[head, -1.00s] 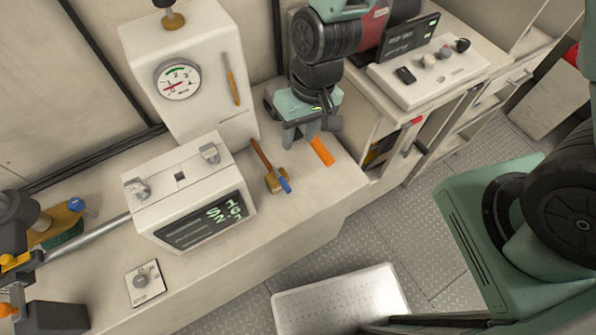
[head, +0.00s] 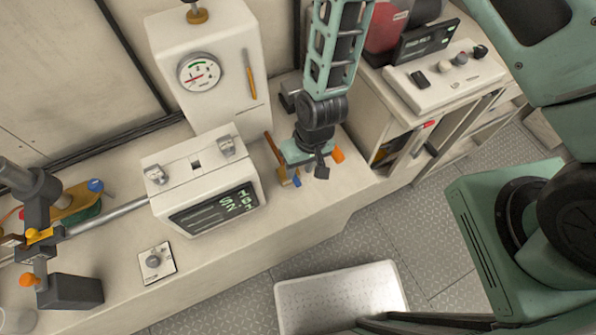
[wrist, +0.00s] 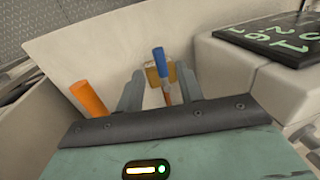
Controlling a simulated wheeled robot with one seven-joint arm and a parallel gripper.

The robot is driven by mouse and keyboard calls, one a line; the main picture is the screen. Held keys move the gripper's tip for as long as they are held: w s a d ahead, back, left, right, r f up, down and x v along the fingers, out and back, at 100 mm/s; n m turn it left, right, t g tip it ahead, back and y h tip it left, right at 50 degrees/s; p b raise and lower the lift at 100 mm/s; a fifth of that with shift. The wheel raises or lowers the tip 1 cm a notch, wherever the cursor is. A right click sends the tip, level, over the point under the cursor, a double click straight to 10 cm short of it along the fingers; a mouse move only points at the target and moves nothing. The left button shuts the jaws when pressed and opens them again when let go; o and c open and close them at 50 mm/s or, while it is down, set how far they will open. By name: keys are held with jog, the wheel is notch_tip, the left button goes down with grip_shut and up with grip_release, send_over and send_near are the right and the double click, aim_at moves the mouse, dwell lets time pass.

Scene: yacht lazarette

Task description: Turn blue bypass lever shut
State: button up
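The blue lever (head: 296,181) is on a small brass valve body (head: 284,177) on the bench top, right of the white display box. In the wrist view, the blue lever (wrist: 159,62) stands in front of the brass body (wrist: 151,76), with an orange-brown pipe running toward me. My gripper (wrist: 160,74) is open, one finger on each side of the lever and valve; I see gaps on both sides and no clear contact. In the head view my gripper (head: 293,168) is just over the valve and hides part of it.
An orange handle (wrist: 88,98) is close outside the left finger; it also shows in the head view (head: 338,155). The white display box (head: 205,182) is close on the other side. A gauge cabinet (head: 210,65) stands behind.

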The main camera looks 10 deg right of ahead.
aim_at(297, 179)
jog(key=shift+s+a+f+p, duration=0.1)
jog(key=shift+a+f+p, duration=0.1)
jog(key=shift+f, duration=0.75)
jog(key=shift+a+f+p, duration=0.15)
jog(key=shift+f, duration=0.75)
grip_shut()
